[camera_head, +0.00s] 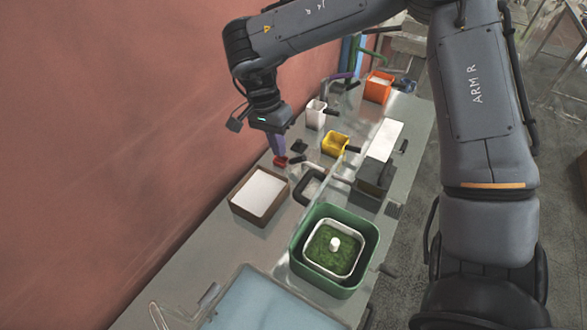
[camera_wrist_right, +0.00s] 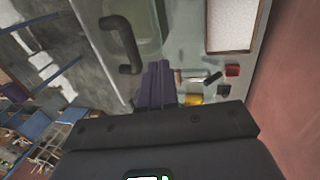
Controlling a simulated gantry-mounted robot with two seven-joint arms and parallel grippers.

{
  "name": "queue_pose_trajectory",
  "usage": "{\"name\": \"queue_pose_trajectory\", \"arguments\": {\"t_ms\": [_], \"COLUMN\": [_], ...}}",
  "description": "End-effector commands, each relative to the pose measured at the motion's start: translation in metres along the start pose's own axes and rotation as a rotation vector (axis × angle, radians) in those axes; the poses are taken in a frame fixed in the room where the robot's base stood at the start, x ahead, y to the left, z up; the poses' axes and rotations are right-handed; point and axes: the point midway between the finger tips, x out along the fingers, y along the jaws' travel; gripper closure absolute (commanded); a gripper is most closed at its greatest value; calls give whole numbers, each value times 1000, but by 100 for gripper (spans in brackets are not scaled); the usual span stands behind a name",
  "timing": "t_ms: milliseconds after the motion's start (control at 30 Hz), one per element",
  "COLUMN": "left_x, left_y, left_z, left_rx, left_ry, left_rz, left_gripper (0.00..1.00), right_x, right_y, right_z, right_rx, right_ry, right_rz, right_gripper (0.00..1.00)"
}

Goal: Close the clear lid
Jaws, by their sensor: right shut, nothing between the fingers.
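The clear lid (camera_wrist_right: 150,22) looks like a see-through greenish pane at the top of the right wrist view. A dark curved handle (camera_wrist_right: 124,45) shows at its left side. In the head view I cannot pick out the lid's edges with certainty. My right gripper (camera_head: 280,158) points down over the far left part of the bench, fingers shut and empty. Its purple fingers (camera_wrist_right: 157,80) show in the wrist view, below and right of the handle in the picture, with no visible contact. My left gripper is not in view.
A brown tray with white contents (camera_head: 261,191), a green bin (camera_head: 366,253) and a pale blue panel (camera_head: 262,306) lie toward the near end. A yellow container (camera_head: 335,143), white cup (camera_head: 315,115) and orange bin (camera_head: 377,87) stand farther back. A red wall (camera_head: 110,130) borders the left.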

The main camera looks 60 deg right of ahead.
Motion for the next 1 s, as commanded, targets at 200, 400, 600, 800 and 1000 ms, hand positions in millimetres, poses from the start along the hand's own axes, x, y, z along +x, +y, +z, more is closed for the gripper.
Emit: {"name": "queue_pose_trajectory", "arguments": {"t_ms": [200,400,600,800,1000], "left_x": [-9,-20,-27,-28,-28], "left_y": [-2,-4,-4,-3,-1], "left_z": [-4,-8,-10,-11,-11], "left_rx": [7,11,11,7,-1], "left_ry": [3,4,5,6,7], "left_rz": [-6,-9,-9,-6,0], "left_gripper": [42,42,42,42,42], "right_x": [40,60,71,75,76], "right_y": [1,16,30,33,33], "right_z": [0,1,1,1,1], "right_rx": [-1,-2,0,0,0], "right_ry": [-3,-5,-2,-1,-1], "right_rz": [5,1,1,0,0], "right_gripper": [100,100,100,100,100]}}
